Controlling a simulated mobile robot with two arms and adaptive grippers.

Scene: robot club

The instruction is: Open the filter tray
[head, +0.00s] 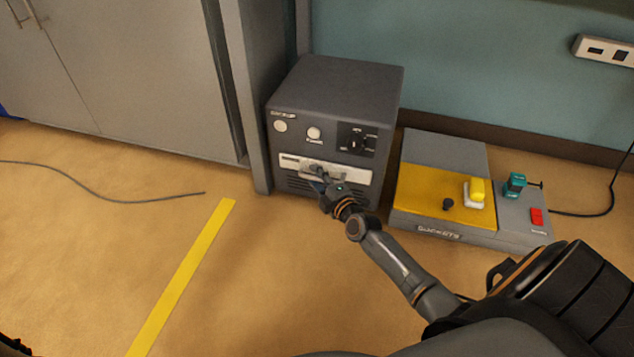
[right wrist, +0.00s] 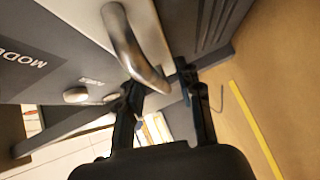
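The filter tray (head: 350,176) is a pale front panel low on a dark grey box unit (head: 335,88). It looks flush with the unit's face. Its curved metal handle (right wrist: 128,42) shows large in the right wrist view, and small and partly covered in the head view. My right gripper (head: 318,178) is at the handle. In the right wrist view its two fingers (right wrist: 158,80) are spread, with the lower end of the handle between them. I see a gap at the fingers and cannot tell whether either touches the handle. My left gripper is not in view.
Knobs and a dark dial panel (head: 357,140) sit above the tray. A yellow and grey bench device (head: 430,183) stands close on the right. A grey cabinet (head: 130,75) is at the left. The floor before the unit is clear, with yellow tape (head: 182,280) and a cable (head: 100,196).

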